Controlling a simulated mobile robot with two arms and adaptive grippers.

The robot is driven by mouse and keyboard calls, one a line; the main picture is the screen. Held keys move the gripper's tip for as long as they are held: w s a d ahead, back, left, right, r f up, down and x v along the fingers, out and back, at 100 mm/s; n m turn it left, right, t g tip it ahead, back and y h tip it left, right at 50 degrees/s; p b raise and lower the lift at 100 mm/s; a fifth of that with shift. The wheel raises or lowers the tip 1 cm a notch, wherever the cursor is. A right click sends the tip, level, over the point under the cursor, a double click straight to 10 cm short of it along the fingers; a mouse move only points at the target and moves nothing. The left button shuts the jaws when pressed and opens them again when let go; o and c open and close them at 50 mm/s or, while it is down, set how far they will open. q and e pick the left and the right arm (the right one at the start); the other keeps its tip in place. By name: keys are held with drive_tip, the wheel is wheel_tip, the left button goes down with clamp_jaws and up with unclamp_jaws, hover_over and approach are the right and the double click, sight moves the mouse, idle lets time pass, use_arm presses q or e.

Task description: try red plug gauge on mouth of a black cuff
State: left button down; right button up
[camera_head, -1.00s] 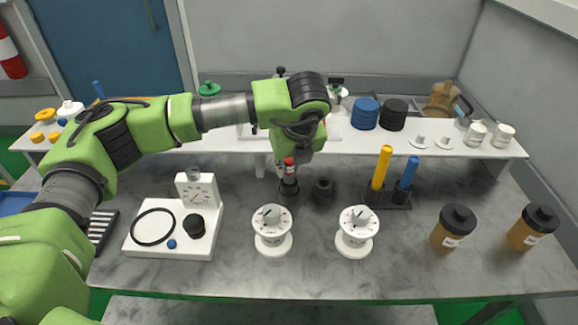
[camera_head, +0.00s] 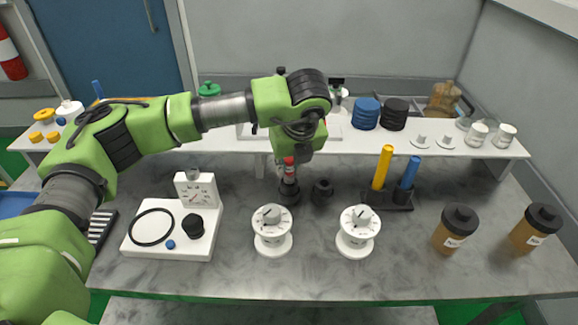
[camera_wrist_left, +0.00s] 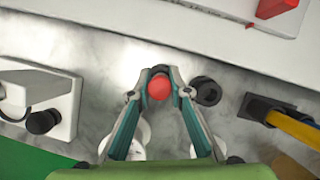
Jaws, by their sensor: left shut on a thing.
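The red plug gauge (camera_head: 289,161) stands upright in my left gripper (camera_head: 288,172), directly over one black cuff (camera_head: 289,193). Its round red end (camera_wrist_left: 159,88) shows between the fingertips in the left wrist view, where my left gripper (camera_wrist_left: 159,92) is shut on it. The gauge's lower end meets the cuff's mouth, but I cannot tell whether it is inside. A second black cuff (camera_head: 322,192) stands just right of the first, and shows in the left wrist view (camera_wrist_left: 207,91). My right gripper is not in view.
Two white dial spools (camera_head: 272,238) (camera_head: 357,236) stand in front of the cuffs. A rack with yellow (camera_head: 382,168) and blue (camera_head: 409,174) plug gauges is to the right. A white dial gauge stand (camera_head: 200,222) is left, and brown bottles (camera_head: 455,228) are far right.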

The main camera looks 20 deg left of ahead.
sight(289, 159)
use_arm(q)
drive_tip(key=shift+f+b, duration=0.35)
idle(0.6)
drive_tip(key=shift+f+b, duration=0.55)
drive_tip(key=shift+b, duration=0.05)
idle(0.4)
drive_tip(key=shift+f, duration=0.15)
idle(0.7)
drive_tip(key=shift+s+f+b, duration=0.1)
drive_tip(key=shift+b, duration=0.3)
idle(1.6)
drive_tip(key=shift+r+p, duration=0.4)
drive_tip(key=shift+r, duration=0.9)
drive_tip(key=shift+r+p, duration=0.55)
drive_tip(key=shift+r, duration=1.8)
